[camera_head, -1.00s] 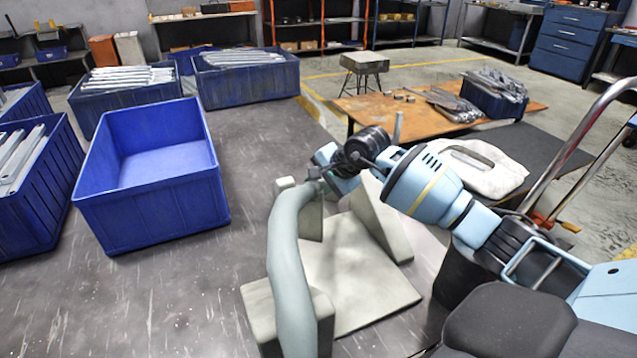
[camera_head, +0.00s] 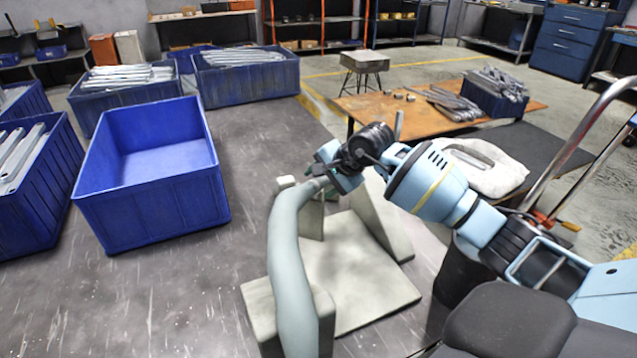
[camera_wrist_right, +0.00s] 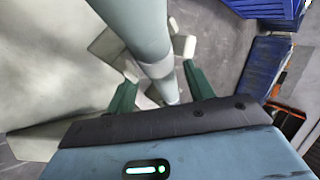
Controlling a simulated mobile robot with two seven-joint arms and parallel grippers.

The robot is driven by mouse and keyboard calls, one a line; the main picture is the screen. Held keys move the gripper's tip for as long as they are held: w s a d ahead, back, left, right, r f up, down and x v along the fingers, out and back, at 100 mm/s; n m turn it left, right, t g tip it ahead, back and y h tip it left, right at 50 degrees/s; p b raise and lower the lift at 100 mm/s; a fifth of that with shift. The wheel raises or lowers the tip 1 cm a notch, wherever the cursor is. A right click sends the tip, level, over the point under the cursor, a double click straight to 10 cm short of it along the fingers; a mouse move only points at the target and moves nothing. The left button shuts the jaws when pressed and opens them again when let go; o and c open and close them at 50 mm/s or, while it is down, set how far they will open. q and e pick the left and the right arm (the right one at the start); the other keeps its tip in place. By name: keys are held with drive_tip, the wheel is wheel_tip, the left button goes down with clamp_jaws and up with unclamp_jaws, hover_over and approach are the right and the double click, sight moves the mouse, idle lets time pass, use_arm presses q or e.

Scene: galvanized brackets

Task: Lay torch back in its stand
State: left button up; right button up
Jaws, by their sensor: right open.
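The torch (camera_head: 287,245) is a long, curved grey-green tube. It lies along the pale stand (camera_head: 360,275), with its near part at the front block and its far end by the rear upright. From here I cannot tell whether it is fully seated. My right gripper (camera_head: 325,177) is at the torch's far end. In the right wrist view, the green fingers of the right gripper (camera_wrist_right: 160,85) are open on either side of the torch (camera_wrist_right: 146,38). The gripper partly hides the torch's end. My left gripper is not in view.
An empty blue bin (camera_head: 150,205) stands left of the stand on the dark table (camera_head: 190,300). Other blue bins with metal brackets (camera_head: 125,75) stand at the left and back. A wooden table (camera_head: 425,115) is behind my right arm. Clear tabletop lies between bin and stand.

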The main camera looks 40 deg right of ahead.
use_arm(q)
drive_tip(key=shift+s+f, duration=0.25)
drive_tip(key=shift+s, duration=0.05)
use_arm(e)
drive_tip(key=v, duration=0.6)
drive_tip(key=shift+s, duration=0.45)
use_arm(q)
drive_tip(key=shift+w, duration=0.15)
use_arm(e)
drive_tip(key=shift+d, duration=0.1)
